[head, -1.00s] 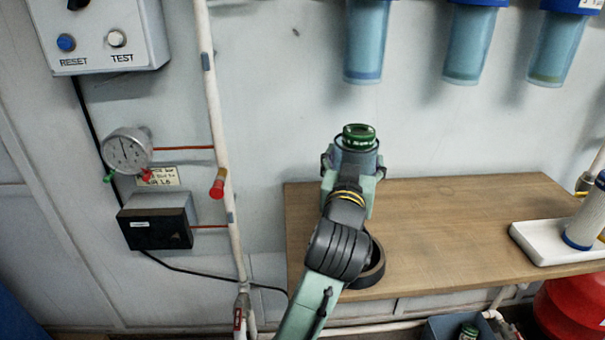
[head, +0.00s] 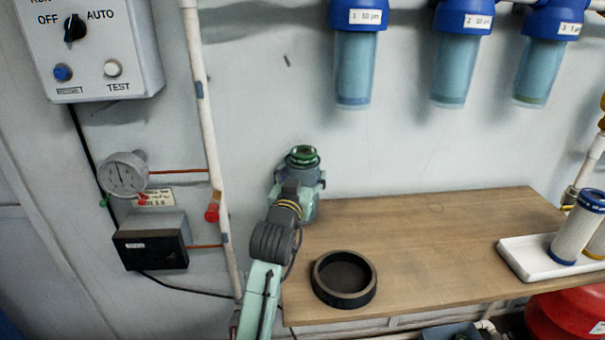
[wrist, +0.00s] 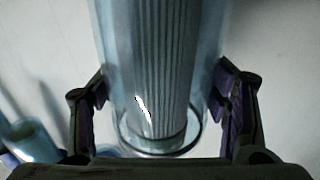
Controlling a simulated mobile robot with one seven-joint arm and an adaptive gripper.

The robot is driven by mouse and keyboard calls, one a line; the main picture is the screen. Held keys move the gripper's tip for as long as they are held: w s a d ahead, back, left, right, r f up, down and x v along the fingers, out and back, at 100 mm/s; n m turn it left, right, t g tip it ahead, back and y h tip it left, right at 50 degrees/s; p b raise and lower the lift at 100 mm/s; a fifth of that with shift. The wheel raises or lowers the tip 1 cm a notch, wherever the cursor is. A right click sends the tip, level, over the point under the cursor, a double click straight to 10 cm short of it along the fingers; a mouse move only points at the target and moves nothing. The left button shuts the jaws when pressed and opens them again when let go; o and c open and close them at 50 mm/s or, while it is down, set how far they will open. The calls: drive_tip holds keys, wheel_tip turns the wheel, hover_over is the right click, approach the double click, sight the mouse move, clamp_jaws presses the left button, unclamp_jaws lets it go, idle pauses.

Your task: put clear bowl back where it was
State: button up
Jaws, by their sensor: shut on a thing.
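The clear bowl (wrist: 160,75) fills the middle of the wrist view, with a pale pleated cartridge (wrist: 150,60) inside it. My gripper (wrist: 160,105) is shut on it, with one dark finger on each side. In the head view my gripper (head: 300,190) is at the back left of the wooden bench, near the wall. A green round top (head: 302,155) shows upright above my gripper. Most of the bowl is hidden by my gripper there. Three blue-capped housings with bowls hang on the wall, at left (head: 354,60), middle (head: 457,60) and right (head: 545,60).
A black round ring or stand (head: 343,278) sits empty on the bench (head: 430,245). A white tray (head: 525,262) holds a blue-ended cartridge (head: 577,228) at right. A white vertical pipe (head: 205,120), a gauge (head: 125,175) and a control box (head: 90,50) are on the wall at left.

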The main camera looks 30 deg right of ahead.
drive_tip(key=shift+f, duration=0.1)
drive_tip(key=o, duration=1.9)
drive_tip(key=shift+f, duration=0.1)
drive_tip(key=shift+r, duration=0.3)
drive_tip(key=b+v, duration=0.3)
drive_tip(key=v, duration=0.9)
drive_tip(key=shift+s+f, duration=0.1)
